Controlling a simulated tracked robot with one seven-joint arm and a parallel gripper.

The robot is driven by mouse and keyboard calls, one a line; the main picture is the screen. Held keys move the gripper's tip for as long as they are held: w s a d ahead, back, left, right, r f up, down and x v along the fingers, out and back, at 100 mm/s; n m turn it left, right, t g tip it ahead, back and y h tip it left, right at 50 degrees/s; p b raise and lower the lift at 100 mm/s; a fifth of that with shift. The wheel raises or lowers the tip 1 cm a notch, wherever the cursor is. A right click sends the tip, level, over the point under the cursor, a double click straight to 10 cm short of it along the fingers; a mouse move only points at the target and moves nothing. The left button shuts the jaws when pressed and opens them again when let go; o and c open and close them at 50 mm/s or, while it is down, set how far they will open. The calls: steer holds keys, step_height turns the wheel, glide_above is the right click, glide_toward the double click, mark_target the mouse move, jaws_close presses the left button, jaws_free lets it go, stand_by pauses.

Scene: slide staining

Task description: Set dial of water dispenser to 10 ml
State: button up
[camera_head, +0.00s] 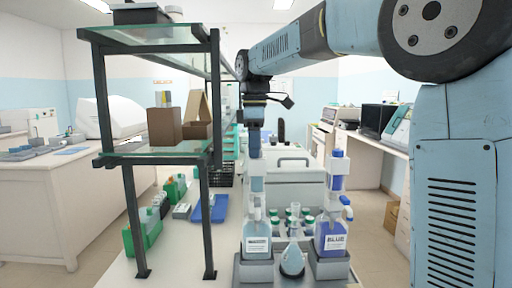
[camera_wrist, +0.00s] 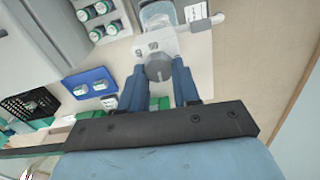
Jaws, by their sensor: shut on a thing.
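The water dispenser (camera_head: 257,240) is a clear bottle with a white label, standing upright in a grey holder in the head view. My gripper (camera_head: 256,172) points down over its top. In the wrist view, my gripper's two blue fingers (camera_wrist: 159,72) are shut on the grey round dial (camera_wrist: 158,67) at the top of the dispenser. A pale translucent part of the dispenser (camera_wrist: 160,43) shows just beyond the dial. The dial's scale and setting cannot be read in either view.
A dispenser labelled BLUE (camera_head: 332,236) stands to the right, with a round flask (camera_head: 292,260) between the two. Several green-capped bottles stand behind. A glass shelf with dark posts (camera_head: 207,190) is close on the left. A blue tray (camera_head: 210,209) lies near it.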

steer(key=shift+n, duration=0.6)
steer(key=o, duration=1.1)
steer(key=shift+c, duration=0.2)
step_height(320, 180, up, 14)
steer(key=shift+f, duration=0.15)
steer(key=s+d+f+m+t, duration=0.3)
steer(key=s+d+f+m, duration=0.7)
steer(key=s+d, duration=0.3)
steer(key=s+d+f+m+t, duration=0.1)
steer(key=s+d+f+m, duration=0.2)
steer(key=s+f, duration=0.3)
steer(key=s+d+f+m+t, duration=0.1)
steer(key=s+d+f+m, duration=0.2)
steer(key=s+f, duration=0.3)
step_height(320, 180, down, 3)
steer(key=shift+s+d+r+m+t, duration=0.1)
steer(key=shift+s+d+m+t, duration=0.2)
steer(key=shift+m, duration=0.6)
